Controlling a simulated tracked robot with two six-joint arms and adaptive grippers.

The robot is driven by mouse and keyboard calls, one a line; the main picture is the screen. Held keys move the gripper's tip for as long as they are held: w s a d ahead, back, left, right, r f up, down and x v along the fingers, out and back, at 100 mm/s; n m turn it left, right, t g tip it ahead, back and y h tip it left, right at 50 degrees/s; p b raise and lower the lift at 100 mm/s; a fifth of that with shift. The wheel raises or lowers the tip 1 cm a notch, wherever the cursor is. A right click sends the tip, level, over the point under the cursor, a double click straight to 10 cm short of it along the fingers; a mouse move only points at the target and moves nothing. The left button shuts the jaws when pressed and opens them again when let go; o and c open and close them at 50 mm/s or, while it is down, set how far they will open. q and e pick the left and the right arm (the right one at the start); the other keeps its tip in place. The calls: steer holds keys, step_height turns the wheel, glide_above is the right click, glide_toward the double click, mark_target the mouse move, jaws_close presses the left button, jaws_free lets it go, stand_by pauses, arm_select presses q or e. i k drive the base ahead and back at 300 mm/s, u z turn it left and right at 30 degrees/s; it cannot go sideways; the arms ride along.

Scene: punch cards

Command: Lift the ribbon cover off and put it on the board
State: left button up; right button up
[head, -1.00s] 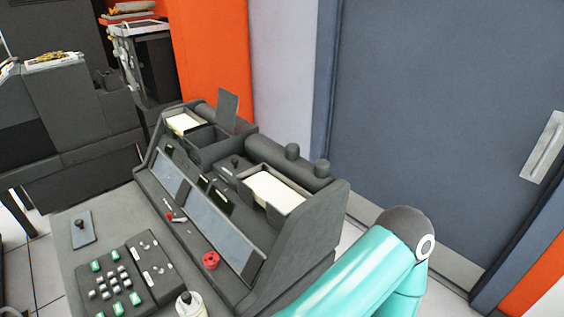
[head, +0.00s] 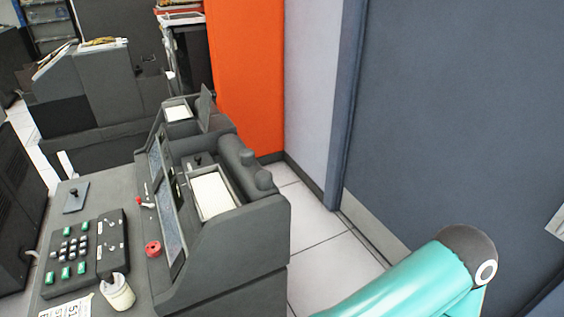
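A grey punch machine (head: 235,235) stands on the desk-like board (head: 125,190). A flat grey plate with a black knob (head: 76,198) lies on the board at the left, behind the keypad. Another dark knob (head: 198,160) stands in a recess on top of the machine, between its two card trays. I cannot tell for sure which knobbed piece is the ribbon cover. A teal link of my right arm shows at the lower right. Neither gripper is in view.
A keypad (head: 75,252), a white jar (head: 117,291), a red knob (head: 153,249) and a printed sheet (head: 68,308) are near the board's front. Card trays (head: 213,196) and a raised flap (head: 206,107) top the machine. A blue-grey door (head: 450,110) is at the right.

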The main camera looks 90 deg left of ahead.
mark_target(203, 160)
steer(key=z, duration=0.5)
steer(key=i, duration=0.2)
steer(key=u, duration=2.9)
steer(key=i, duration=0.25)
steer(key=u, duration=1.65)
steer(key=k, duration=0.55)
steer(key=u, duration=0.3)
steer(key=i, duration=0.55)
steer(key=z, duration=0.2)
steer(key=k, duration=0.45)
